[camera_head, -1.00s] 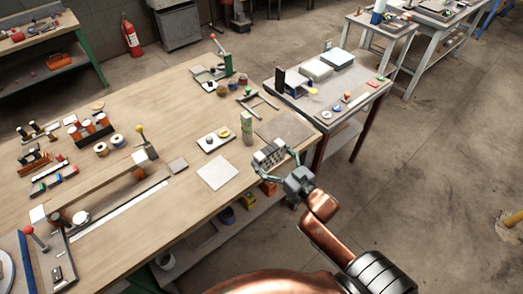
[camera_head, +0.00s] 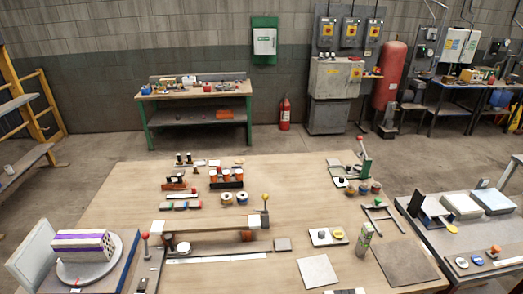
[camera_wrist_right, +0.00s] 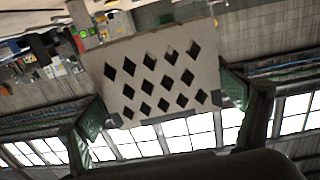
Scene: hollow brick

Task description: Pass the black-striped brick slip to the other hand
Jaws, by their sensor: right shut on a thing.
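My right gripper (camera_wrist_right: 163,104) is shut on a pale grey brick slip (camera_wrist_right: 152,80) in the right wrist view, with a green-padded finger at each side. Its face towards the camera has several diamond-shaped holes, and dark patches run along its lower edge. I cannot make out black stripes clearly from this side. In the head view only a small pale piece shows at the bottom edge, and I cannot tell whether it is this slip. My left gripper is in neither current view.
A white brick with purple stripes (camera_head: 84,244) sits on a round turntable (camera_head: 118,248) at the left of the workbench (camera_head: 232,268).

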